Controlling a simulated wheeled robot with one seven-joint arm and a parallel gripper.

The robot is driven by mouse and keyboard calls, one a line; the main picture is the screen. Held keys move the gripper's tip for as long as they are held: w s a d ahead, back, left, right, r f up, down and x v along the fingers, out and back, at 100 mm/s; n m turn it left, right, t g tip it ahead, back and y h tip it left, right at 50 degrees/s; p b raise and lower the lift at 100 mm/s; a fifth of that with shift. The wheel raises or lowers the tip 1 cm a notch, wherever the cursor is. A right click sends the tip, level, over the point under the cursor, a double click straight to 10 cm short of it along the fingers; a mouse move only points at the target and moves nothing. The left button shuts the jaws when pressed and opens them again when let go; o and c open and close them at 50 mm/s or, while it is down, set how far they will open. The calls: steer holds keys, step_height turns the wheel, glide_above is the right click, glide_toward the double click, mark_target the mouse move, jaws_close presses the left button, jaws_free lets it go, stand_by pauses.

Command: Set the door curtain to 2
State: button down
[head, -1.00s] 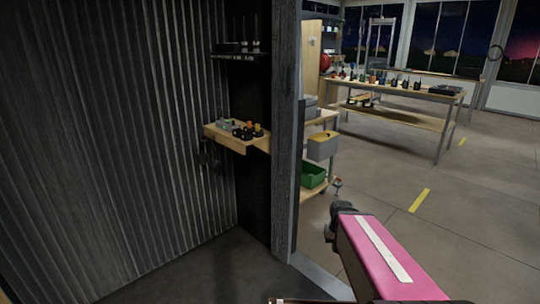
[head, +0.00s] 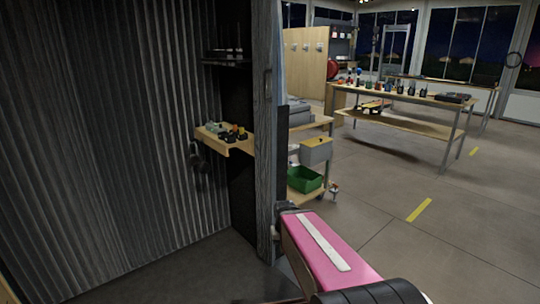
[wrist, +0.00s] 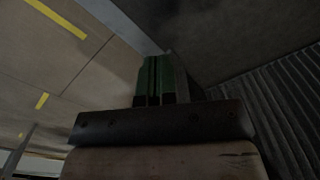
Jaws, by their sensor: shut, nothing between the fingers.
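No number or setting marked 2 shows in any view. A dark grey, vertically ribbed surface (head: 110,140) fills the left of the head view; I cannot tell whether it is the door curtain or a wall. A narrow grey upright (head: 265,130) stands at the doorway edge, and its make is unclear. My gripper (wrist: 154,62) shows in the wrist view with its green fingers together and nothing between them. Ribbed surface also shows at the right of the wrist view (wrist: 285,105), apart from the fingers. My gripper is out of the head view.
A small wooden shelf (head: 228,146) with several small items juts out left of the upright. Headphones (head: 197,158) hang beside it. Beyond the doorway stand a cart with a green bin (head: 305,179) and a long table (head: 430,101). The floor (head: 430,245) at right is open.

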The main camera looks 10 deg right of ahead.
steer(key=c, duration=1.2)
jaws_free()
steer(key=shift+w+r, duration=0.1)
steer(key=shift+w, duration=0.1)
steer(key=w+a+r+m+t+h, duration=0.2)
steer(key=w+r+m+t+h, duration=0.55)
steer(key=w+r, duration=1.6)
steer(key=w+a+r+m+g+h, duration=0.1)
steer(key=a+r+h, duration=0.15)
steer(key=r, duration=0.55)
steer(key=w+a+r+g+h, duration=0.1)
steer(key=w+a+r+h, duration=0.15)
steer(key=r, duration=0.55)
step_height(320, 180, up, 18)
steer(key=m+h, duration=0.5)
steer(key=m, duration=0.1)
glide_above(265, 99)
steer(key=shift+w+f+y, duration=0.2)
steer(key=shift+w+y, duration=0.05)
steer(key=shift+w, duration=0.05)
jaws_close()
